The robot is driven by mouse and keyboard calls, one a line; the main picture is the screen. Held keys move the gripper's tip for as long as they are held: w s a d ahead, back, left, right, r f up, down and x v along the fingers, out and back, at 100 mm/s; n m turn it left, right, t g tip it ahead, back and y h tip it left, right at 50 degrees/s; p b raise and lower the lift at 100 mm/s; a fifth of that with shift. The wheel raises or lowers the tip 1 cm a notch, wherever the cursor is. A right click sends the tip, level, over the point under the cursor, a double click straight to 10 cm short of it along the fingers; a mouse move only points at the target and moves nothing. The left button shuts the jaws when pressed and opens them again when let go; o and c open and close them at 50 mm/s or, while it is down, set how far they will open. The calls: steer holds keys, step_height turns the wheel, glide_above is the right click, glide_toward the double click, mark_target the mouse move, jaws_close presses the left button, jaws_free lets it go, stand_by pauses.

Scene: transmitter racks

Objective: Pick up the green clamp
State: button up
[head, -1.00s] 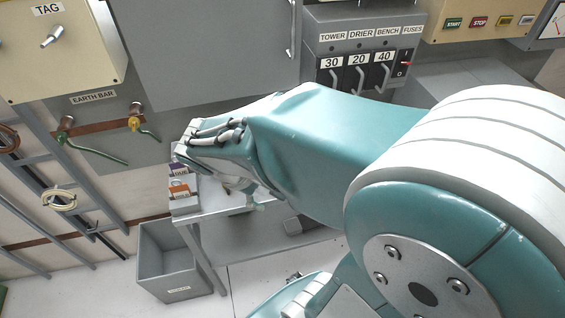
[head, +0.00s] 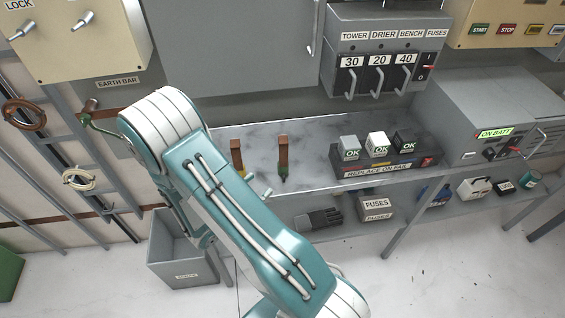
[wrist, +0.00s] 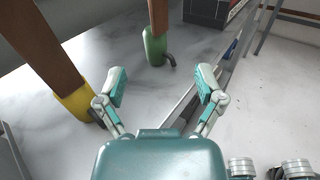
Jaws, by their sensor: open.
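In the wrist view, a green clamp (wrist: 155,46) with a dark lever sits at the end of a brown bar on the bench, beyond my open fingers. My gripper (wrist: 163,83) is empty and apart from it. A yellow clamp (wrist: 76,104) on another brown bar is close beside the left finger. In the head view, the green clamp (head: 283,178) is small and dark on the bench; my arm hides most of the gripper and the yellow end. Another green fitting with a cable (head: 88,118) hangs at the earth bar.
The grey bench top (head: 310,130) has free room around the bars. A dark tray (head: 385,168) with several OK blocks stands right of them. A glove (head: 318,219) and fuse box (head: 375,208) are on the shelf below. A grey bin (head: 180,270) stands left on the floor.

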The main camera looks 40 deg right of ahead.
mark_target(279, 168)
steer(key=shift+w+f+n+t, duration=0.15)
steer(key=shift+f+n+t, duration=0.15)
steer(key=shift+f+t, duration=0.1)
steer(key=shift+d, duration=0.2)
steer(key=d, duration=0.5)
steer(key=shift+w, duration=0.4)
steer(key=shift+w+d+f, duration=0.1)
steer(key=shift+w+d, duration=0.05)
steer(key=shift+d, duration=0.75)
steer(key=shift+w+d+f, duration=0.15)
steer(key=shift+w+d, duration=0.05)
steer(key=shift+d, duration=0.65)
steer(key=shift+w+d+f, duration=0.1)
steer(key=shift+w+d, duration=0.05)
steer(key=shift+d, duration=0.75)
jaws_close()
